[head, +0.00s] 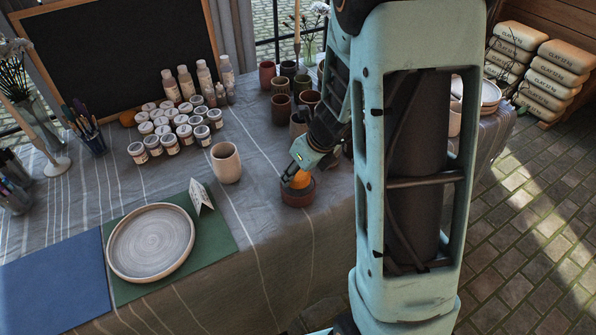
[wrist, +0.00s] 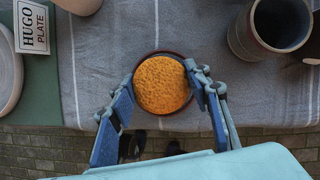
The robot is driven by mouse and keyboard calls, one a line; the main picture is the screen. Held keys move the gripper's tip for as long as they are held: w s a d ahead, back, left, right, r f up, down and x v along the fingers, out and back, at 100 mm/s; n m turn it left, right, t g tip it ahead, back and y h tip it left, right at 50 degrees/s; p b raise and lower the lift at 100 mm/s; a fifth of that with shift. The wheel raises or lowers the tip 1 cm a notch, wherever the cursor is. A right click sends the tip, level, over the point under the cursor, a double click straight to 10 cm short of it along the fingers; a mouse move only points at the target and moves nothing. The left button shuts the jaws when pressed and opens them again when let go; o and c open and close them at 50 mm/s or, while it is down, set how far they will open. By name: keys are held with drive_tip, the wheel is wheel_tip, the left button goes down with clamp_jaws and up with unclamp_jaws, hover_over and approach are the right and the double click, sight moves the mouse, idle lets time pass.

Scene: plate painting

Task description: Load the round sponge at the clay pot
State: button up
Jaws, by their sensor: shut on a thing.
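The round orange sponge (head: 301,180) is between the fingers of my gripper (head: 298,173), near the table's front edge. It fills the space between the blue fingers in the wrist view (wrist: 162,86). The low, reddish-brown clay pot (head: 298,197) stands on the cloth directly under the sponge. In the wrist view only its dark rim (wrist: 160,53) shows around the sponge. The sponge sits at the pot's mouth; I cannot tell whether it touches what is inside. The pot's inside is hidden by the sponge.
A beige cup (head: 226,164) stands to the left. A plate (head: 150,243) lies on a green mat beside a name card (head: 201,197). Several paint jars (head: 171,137) and dark cups (head: 280,107) stand farther back. Bare cloth lies between the cup and pot.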

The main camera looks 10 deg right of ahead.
drive_tip(key=shift+s+f+b, duration=0.1)
drive_tip(key=shift+f+b, duration=0.2)
drive_tip(key=shift+f, duration=0.2)
idle(1.1)
wheel_tip(320, 180, up, 7)
drive_tip(key=p, duration=0.7)
drive_tip(key=shift+r, duration=0.1)
idle(0.7)
